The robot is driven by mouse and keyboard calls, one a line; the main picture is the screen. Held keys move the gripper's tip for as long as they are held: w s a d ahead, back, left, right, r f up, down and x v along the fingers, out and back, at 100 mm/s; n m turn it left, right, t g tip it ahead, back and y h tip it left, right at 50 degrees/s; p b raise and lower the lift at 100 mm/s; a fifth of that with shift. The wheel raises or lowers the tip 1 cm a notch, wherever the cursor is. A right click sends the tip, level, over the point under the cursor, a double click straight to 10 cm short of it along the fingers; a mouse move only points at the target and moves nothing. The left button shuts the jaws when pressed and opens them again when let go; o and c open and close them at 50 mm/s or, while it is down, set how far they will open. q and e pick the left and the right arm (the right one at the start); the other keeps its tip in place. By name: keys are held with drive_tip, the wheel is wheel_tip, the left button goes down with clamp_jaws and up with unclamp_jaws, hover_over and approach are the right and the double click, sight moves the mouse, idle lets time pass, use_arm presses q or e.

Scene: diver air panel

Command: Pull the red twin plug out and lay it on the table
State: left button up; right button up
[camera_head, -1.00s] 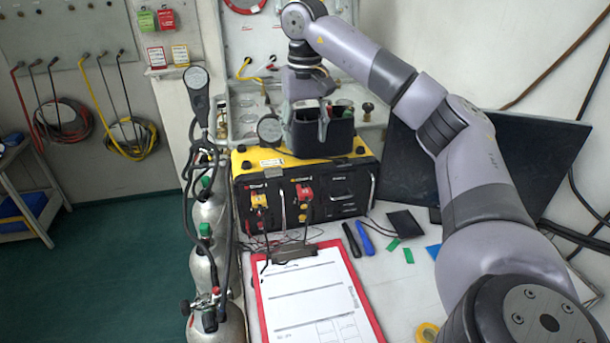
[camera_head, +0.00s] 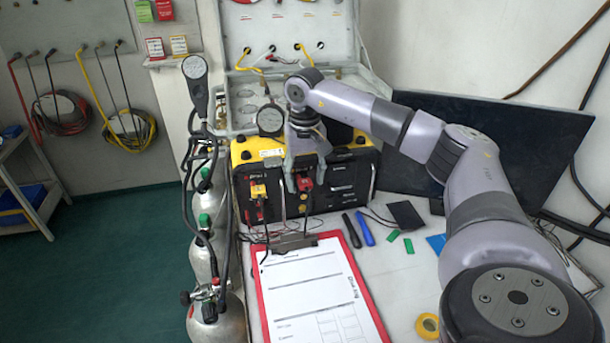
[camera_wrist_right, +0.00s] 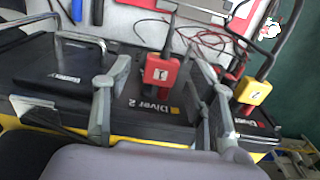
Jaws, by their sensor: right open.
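The red twin plug (camera_head: 306,183) sits in the front face of the black and yellow air panel (camera_head: 342,191), in the section labelled Diver 2. My right gripper (camera_head: 303,178) is at the panel front, over the plug. In the right wrist view the red plug (camera_wrist_right: 160,71) shows between the two open fingers of my right gripper (camera_wrist_right: 163,85), with a gap on both sides. A dark cable runs from the plug. My left gripper is out of view.
A yellow plug (camera_head: 258,189) sits left of the red one, close to a finger in the wrist view. A clipboard (camera_head: 262,300) lies on the table in front. Dark and blue pen-like items (camera_head: 364,228) and green pieces lie to the right.

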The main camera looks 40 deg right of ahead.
sight(309, 186)
drive_tip(key=shift+c, duration=0.4)
clamp_jaws()
idle(0.7)
drive_tip(key=shift+s+a, duration=0.45)
drive_tip(key=shift+s, duration=0.35)
drive_tip(key=shift+s+a, duration=0.4)
drive_tip(key=shift+s, duration=0.35)
idle(0.5)
drive_tip(key=shift+f, duration=0.1)
